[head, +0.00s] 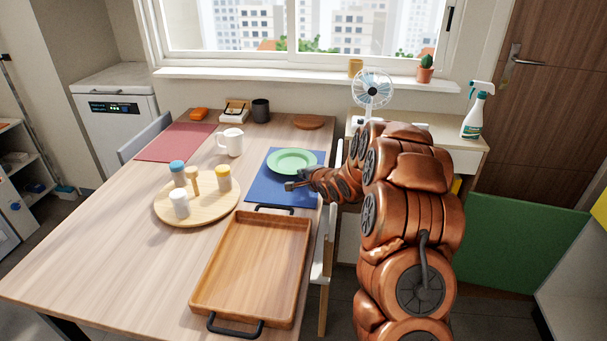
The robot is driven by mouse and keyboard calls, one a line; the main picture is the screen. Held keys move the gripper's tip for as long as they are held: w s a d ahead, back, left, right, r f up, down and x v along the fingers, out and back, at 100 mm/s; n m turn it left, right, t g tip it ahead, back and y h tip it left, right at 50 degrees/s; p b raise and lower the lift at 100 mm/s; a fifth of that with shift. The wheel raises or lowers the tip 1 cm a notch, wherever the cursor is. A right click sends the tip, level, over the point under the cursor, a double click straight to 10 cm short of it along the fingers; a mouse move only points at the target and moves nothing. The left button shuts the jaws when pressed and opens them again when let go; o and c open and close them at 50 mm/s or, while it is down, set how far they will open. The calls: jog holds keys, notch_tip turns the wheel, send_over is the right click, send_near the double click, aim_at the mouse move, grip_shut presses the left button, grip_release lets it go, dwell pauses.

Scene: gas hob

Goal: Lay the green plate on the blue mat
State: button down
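The green plate (292,161) looks flat and level over the far part of the blue mat (262,190), on the table's right side. Its outline falls inside the mat, close to the far edge, and it seems to rest on the mat. My gripper (290,186) is over the near part of the mat, just in front of the plate and seemingly apart from it.
A wooden tray (250,265) with black handles lies in front of the mat. A round board (210,208) with several jars stands left. A white jug (231,142), dark cup (261,111) and red mat (174,142) are farther back. The table's left front is clear.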

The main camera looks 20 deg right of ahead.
aim_at(310, 235)
jog(key=c, duration=1.6)
grip_release()
jog(key=shift+b+v, duration=0.3)
jog(key=shift+v, duration=5.75)
jog(key=s+a+n+g, duration=0.2)
jog(key=s+a, duration=0.1)
jog(key=s+a+f+n+g, duration=0.1)
jog(key=s+a+n, duration=0.1)
jog(key=shift+a, duration=0.1)
jog(key=s+a+n+g, duration=0.1)
jog(key=s, duration=0.2)
jog(key=s+a+n+g, duration=0.2)
jog(key=s, duration=0.2)
jog(key=s+a+n+g, duration=0.1)
jog(key=s, duration=0.2)
jog(key=shift+s+a+f+h, duration=0.2)
jog(key=shift+a+f+h, duration=0.1)
jog(key=shift+a, duration=0.05)
jog(key=s+a+r+n+g, duration=0.1)
jog(key=s+a+n+g, duration=0.2)
jog(key=s, duration=0.7)
jog(key=s+a+r+n+g, duration=0.1)
jog(key=s+a+n+g, duration=0.2)
jog(key=s, duration=0.7)
jog(key=s+a+r+n+g, duration=0.1)
jog(key=s+a+n+g, duration=0.2)
jog(key=s, duration=0.7)
jog(key=shift+s+r+n, duration=0.15)
jog(key=shift+r+n, duration=0.15)
jog(key=shift+r, duration=0.05)
